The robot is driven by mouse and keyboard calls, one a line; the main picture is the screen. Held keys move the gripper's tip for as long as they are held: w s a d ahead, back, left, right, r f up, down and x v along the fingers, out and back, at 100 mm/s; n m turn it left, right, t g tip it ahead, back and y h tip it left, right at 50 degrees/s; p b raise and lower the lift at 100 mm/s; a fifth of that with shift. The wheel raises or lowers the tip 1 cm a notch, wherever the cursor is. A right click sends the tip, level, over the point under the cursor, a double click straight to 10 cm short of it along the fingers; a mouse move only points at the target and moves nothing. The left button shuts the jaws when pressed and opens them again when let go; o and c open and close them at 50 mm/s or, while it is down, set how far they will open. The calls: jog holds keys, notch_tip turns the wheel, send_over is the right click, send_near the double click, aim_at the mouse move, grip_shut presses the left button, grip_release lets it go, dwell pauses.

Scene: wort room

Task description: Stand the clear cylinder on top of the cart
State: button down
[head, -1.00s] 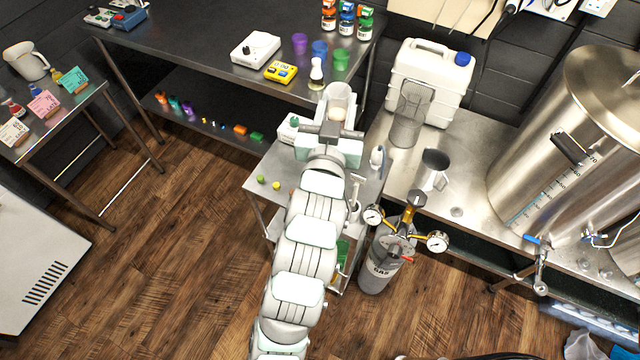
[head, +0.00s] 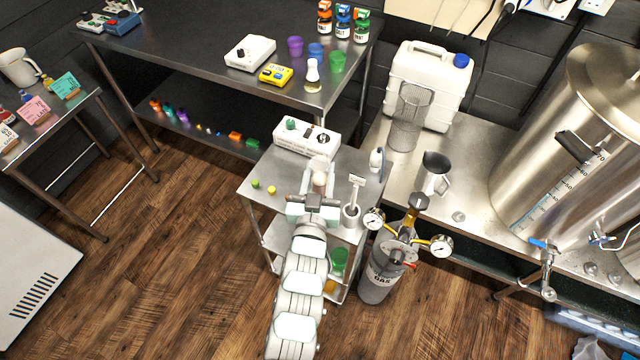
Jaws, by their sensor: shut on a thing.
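The cart (head: 258,188) is a small steel trolley with a flat top and a lower shelf, at the centre of the head view. My gripper (head: 318,186) is over the front part of its top, shut on the clear cylinder (head: 319,168). The cylinder is see-through and hard to make out; its upper part shows beyond my gripper. My gripper and wrist hide its lower part. I cannot tell whether its base touches the cart top.
On the cart top are a white device (head: 306,138) at the back, green (head: 255,184) and yellow (head: 272,190) small items at left, and a grey holder (head: 351,213) close at right. A gas bottle (head: 378,277) with gauges stands right of the cart. A mesh basket (head: 409,117) is on the bench.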

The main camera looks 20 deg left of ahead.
aim_at(320, 186)
jog(key=shift+f, duration=2.6)
jog(key=shift+f, duration=0.2)
jog(key=c, duration=0.9)
grip_release()
jog(key=shift+c, duration=0.2)
